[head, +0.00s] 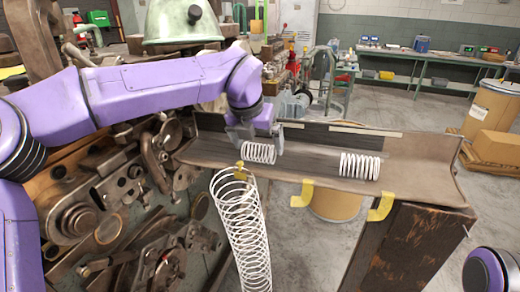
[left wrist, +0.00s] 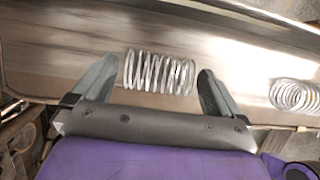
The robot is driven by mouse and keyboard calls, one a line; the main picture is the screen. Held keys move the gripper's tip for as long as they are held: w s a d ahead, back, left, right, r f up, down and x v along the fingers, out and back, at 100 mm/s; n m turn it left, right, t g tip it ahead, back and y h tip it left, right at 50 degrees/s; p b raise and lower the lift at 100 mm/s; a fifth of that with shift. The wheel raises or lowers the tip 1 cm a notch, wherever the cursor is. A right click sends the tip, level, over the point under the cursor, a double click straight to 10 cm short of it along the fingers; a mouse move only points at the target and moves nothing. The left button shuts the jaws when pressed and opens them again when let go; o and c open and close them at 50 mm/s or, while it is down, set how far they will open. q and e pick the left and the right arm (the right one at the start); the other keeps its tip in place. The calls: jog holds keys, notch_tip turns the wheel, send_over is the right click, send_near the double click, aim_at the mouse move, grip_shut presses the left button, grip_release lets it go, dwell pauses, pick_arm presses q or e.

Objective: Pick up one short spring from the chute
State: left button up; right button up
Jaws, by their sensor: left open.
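The chute (head: 420,160) is a brown trough running across the head view. A short white spring (head: 259,153) lies in its left part, and a second short spring (head: 360,166) lies further right. My left gripper (head: 256,136) is over the left spring, its fingers open. In the left wrist view, that spring (left wrist: 158,72) lies lengthwise between the two open fingers (left wrist: 158,88), with a gap at each end. The other short spring (left wrist: 295,95) shows at the right edge. Whether the fingers reach down beside the spring is hard to tell. My right gripper does not show.
A long white spring (head: 240,220) hangs below the chute's front edge. Yellow hooks (head: 381,204) sit along that edge. The coiler machine (head: 110,200) fills the left. A drum (head: 336,204) stands beneath the chute. The chute between the two short springs is clear.

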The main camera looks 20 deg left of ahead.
pick_arm(q)
jog(key=shift+w+d+f, duration=0.1)
jog(key=shift+w+f, duration=0.1)
jog(key=shift+f, duration=0.45)
jog(key=c, duration=0.8)
